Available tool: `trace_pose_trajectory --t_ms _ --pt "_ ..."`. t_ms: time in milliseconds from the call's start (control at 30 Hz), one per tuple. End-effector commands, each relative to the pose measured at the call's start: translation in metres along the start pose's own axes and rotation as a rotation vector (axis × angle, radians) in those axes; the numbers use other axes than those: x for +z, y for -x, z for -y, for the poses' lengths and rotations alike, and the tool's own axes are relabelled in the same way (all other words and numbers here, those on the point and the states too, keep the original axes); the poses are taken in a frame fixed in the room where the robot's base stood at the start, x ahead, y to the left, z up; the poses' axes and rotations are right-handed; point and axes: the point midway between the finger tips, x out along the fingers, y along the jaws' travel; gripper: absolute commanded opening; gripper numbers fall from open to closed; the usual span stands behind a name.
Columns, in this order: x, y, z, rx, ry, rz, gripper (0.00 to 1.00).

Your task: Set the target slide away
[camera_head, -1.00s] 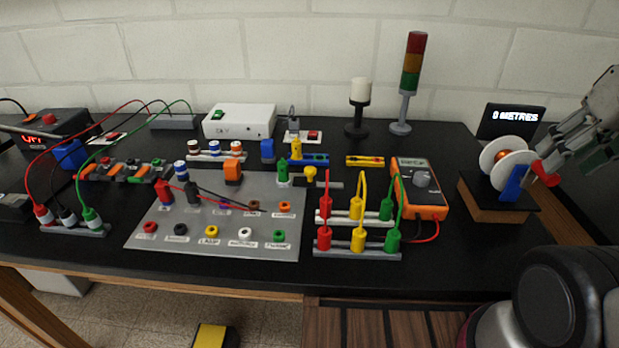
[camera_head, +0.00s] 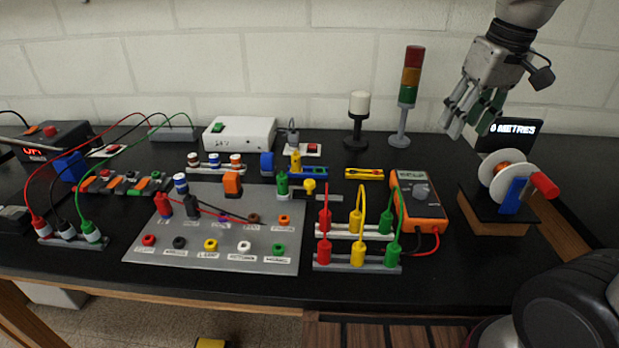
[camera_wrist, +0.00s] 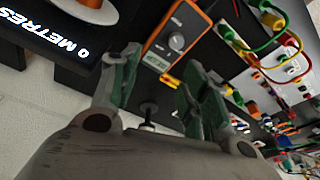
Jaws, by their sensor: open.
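No part is marked as the target slide, and I cannot tell which one it is. A small grey rail with a yellow knob (camera_head: 309,186) lies behind the panel's right edge. A yellow block (camera_head: 295,162) stands near a blue bar (camera_head: 316,172) just behind it. A flat yellow strip (camera_head: 364,174) lies to their right. My gripper (camera_head: 470,118) is open and empty, raised above the bench at the back right, between the stack light and the display. In the wrist view its green-padded fingers (camera_wrist: 163,84) are apart with nothing between them.
The stack light (camera_head: 409,85) and a white-topped beacon (camera_head: 359,110) stand left of my gripper. A reel with a red handle (camera_head: 543,185) and the "0 METRES" display (camera_head: 513,129) are below right. An orange meter (camera_head: 417,203) and cabled posts (camera_head: 358,245) stand mid-right.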

Motion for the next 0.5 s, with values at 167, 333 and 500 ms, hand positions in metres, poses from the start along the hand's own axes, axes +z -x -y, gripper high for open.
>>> trace_pose_trajectory --t_ms 167,333,500 --pt "-0.062 -0.035 0.075 -0.029 0.167 0.083 0.46" --pt "-0.098 -0.075 0.159 -0.04 0.311 0.151 0.46" --pt "-0.109 -0.108 0.224 -0.042 0.414 0.197 0.46"
